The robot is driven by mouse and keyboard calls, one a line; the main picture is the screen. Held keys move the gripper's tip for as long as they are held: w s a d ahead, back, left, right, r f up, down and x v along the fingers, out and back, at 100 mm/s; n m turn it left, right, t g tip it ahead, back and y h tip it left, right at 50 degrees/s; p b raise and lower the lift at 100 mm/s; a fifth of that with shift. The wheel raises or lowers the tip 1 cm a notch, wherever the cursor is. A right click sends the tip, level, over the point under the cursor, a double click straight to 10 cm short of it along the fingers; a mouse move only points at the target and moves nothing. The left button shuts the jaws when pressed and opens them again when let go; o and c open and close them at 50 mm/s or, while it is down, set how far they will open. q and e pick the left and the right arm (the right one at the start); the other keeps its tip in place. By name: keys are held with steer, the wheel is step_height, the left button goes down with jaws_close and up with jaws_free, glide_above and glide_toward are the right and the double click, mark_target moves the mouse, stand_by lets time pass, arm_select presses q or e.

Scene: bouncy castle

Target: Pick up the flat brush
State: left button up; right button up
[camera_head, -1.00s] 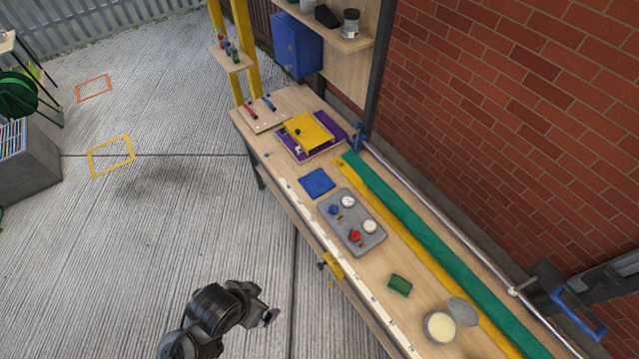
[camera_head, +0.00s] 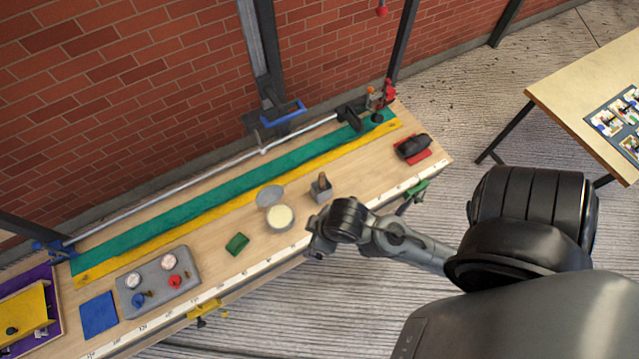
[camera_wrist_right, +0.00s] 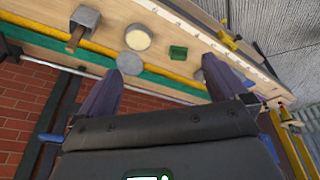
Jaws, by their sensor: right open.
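A grey square holder (camera_head: 318,191) stands on the workbench (camera_head: 350,184) in the head view, with a brownish handle (camera_head: 323,180) sticking up from it. This may be the flat brush; its bristles are hidden. In the right wrist view the holder (camera_wrist_right: 86,17) is at upper left, with the wooden handle (camera_wrist_right: 75,38) pointing down the picture. My right gripper (camera_wrist_right: 162,78) is open and empty, its dark fingers spread apart below the holder in that view. In the head view the right gripper (camera_head: 317,246) is near the bench's front edge, apart from the holder. My left gripper is out of view.
A round tin of cream-coloured paste (camera_head: 279,216) with its grey lid (camera_head: 269,195) stands left of the holder. A green block (camera_head: 237,243) and a grey tray (camera_head: 158,283) lie farther left. A black tool on a red pad (camera_head: 413,148) is at right. A brick wall (camera_head: 160,90) backs the bench.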

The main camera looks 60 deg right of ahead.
steer(key=shift+a, duration=0.1)
stand_by(0.3)
steer(key=c, duration=0.8)
steer(key=shift+c, duration=0.2)
